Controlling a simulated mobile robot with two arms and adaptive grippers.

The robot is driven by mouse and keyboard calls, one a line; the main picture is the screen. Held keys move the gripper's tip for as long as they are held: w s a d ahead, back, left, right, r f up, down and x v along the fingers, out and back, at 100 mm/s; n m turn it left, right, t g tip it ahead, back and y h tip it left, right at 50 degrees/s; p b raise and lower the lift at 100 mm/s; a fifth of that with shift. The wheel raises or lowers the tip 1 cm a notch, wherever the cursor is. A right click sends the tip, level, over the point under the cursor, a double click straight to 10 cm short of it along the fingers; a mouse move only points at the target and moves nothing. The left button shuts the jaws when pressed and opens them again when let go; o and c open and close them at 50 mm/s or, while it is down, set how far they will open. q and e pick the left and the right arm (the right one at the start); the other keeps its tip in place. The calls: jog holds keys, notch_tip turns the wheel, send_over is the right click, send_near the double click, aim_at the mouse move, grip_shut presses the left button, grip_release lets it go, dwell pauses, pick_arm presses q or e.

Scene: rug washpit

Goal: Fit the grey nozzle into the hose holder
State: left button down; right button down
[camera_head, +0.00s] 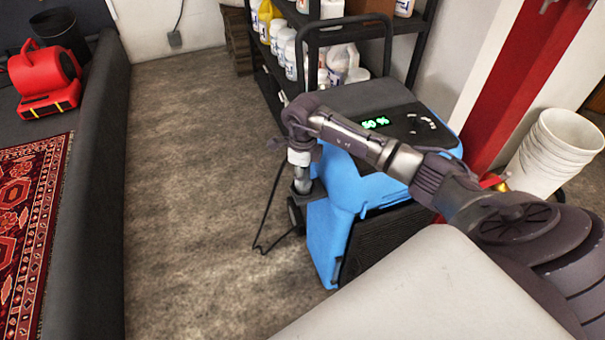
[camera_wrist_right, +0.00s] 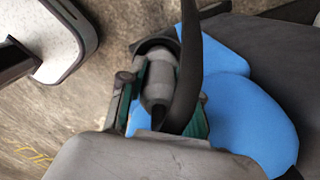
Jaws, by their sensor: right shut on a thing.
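My right gripper (camera_head: 304,187) points down at the left side of the blue dehumidifier in the head view, small and partly hidden by its own wrist. In the right wrist view the right gripper (camera_wrist_right: 160,105) has its green-padded fingers closed on either side of the grey nozzle (camera_wrist_right: 161,78). A dark curved piece (camera_wrist_right: 155,44) sits around the far end of the nozzle; I cannot tell whether it is the hose holder or how far the nozzle is in it. A black hose or strap (camera_wrist_right: 186,65) crosses close in front. My left gripper is out of view.
The blue dehumidifier (camera_head: 330,225) with a green 50 % display stands right beside the gripper. A black cord (camera_head: 266,215) hangs at its left. A shelf with bottles (camera_head: 290,55) is behind, white buckets (camera_head: 548,150) at right. The floor (camera_head: 190,180) to the left is clear.

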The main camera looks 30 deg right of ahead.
jog(key=shift+f, duration=0.25)
jog(key=c, duration=0.7)
grip_release()
jog(key=shift+r, duration=0.1)
notch_tip(320, 180, up, 12)
jog(key=shift+f, duration=0.1)
